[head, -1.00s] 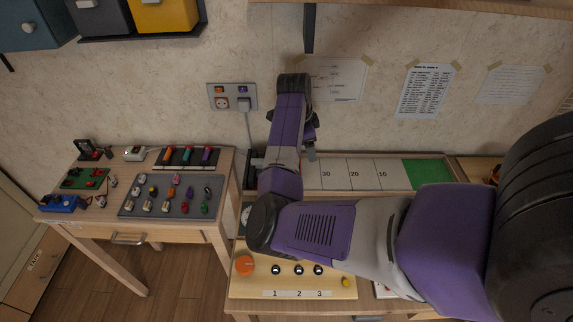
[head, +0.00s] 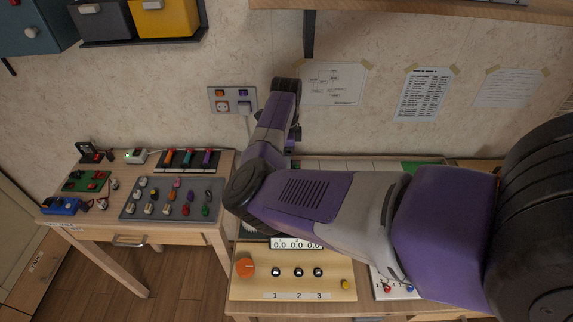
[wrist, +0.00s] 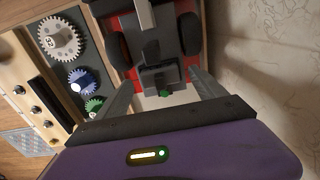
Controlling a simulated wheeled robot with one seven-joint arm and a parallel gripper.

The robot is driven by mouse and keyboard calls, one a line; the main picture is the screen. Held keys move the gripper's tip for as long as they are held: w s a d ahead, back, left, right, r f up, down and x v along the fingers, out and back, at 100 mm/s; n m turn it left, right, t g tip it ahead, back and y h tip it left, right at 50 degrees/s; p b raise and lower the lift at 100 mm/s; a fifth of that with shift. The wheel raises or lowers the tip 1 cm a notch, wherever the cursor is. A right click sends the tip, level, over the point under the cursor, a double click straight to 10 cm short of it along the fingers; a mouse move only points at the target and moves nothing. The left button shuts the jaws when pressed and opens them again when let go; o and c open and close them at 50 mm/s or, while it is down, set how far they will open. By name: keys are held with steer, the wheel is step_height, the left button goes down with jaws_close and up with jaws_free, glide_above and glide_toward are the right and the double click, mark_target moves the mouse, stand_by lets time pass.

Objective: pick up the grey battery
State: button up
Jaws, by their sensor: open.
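In the wrist view, a dark grey block (wrist: 160,76) sits on a red and grey wheeled vehicle (wrist: 125,76). It may be the grey battery, but I cannot tell for certain. A small green part shows at its near end. My gripper (wrist: 161,84) is open, with one finger on each side of the block and visible gaps between. I cannot tell the height of the fingertips over it. In the head view, my arm hides the vehicle and most of my gripper.
Gears (wrist: 60,40) lie beside the vehicle in the wrist view. The wall (wrist: 265,70) is close on the other side. In the head view, a control panel (head: 330,287) with an orange knob stands in front, and a side table (head: 100,222) with small parts stands left.

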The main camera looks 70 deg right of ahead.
steer(key=shift+f, duration=0.55)
steer(key=c, duration=1.5)
steer(key=shift+r, duration=0.1)
steer(key=shift+c, duration=0.2)
